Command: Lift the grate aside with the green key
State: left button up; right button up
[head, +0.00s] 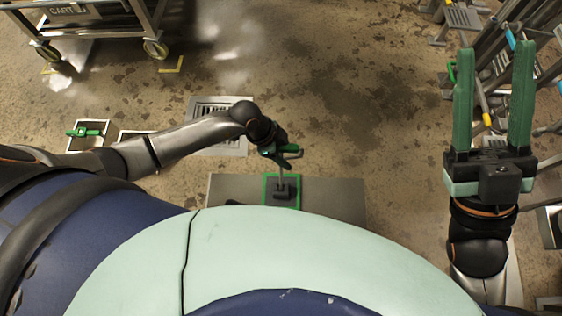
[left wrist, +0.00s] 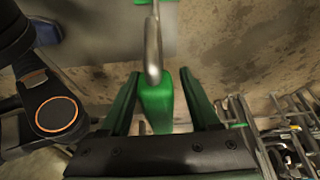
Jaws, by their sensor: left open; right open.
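The green key shows in the left wrist view as a green handle (left wrist: 157,98) with a curved metal part. It lies between the fingers of my open left gripper (left wrist: 160,95), with no clear grip on it. In the head view my left gripper (head: 284,152) is at the green handle, above a metal shaft that rises from a dark block (head: 283,191) inside a green-edged square. The slotted grate (head: 213,108) lies flat in the floor beyond my left forearm, which partly covers it. My right gripper (head: 494,100) is open and empty, fingers pointing up the picture.
The block stands on a grey plate (head: 335,195). A small green-handled item (head: 86,132) sits in a white-edged floor square at left. A wheeled cart (head: 85,25) stands at upper left. A rack of poles and tools (head: 500,60) crowds the right. The middle floor is clear.

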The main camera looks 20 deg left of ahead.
dwell(0.3)
pick_arm(q)
grip_shut()
dwell(0.4)
dwell(0.9)
